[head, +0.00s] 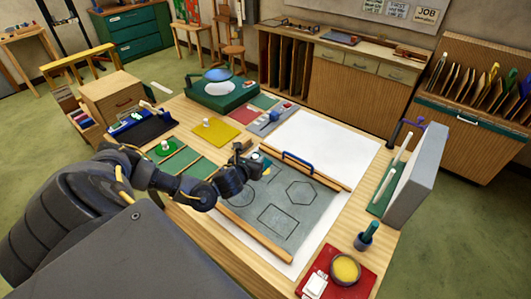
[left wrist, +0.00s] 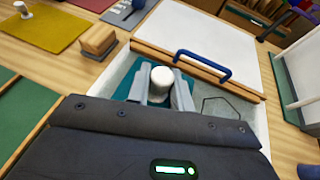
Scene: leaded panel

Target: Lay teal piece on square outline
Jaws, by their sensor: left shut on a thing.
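My left gripper (head: 254,158) is over the far left corner of the grey panel (head: 318,216). In the left wrist view the gripper (left wrist: 162,88) is shut on the white knob (left wrist: 161,79) of the teal piece (left wrist: 121,87). The teal piece is mostly hidden under the fingers; I cannot tell whether it touches the panel. The square outline (head: 279,220) is drawn on the near part of the panel, apart from the gripper, and looks empty. A hexagon outline (head: 300,192) lies beyond it. My right gripper is not in view.
Wooden strips (head: 254,234) edge the panel, and a blue handle (head: 298,161) stands at its far side. A red mat (head: 346,283) holds a yellow bowl. White paper (head: 330,140) lies beyond.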

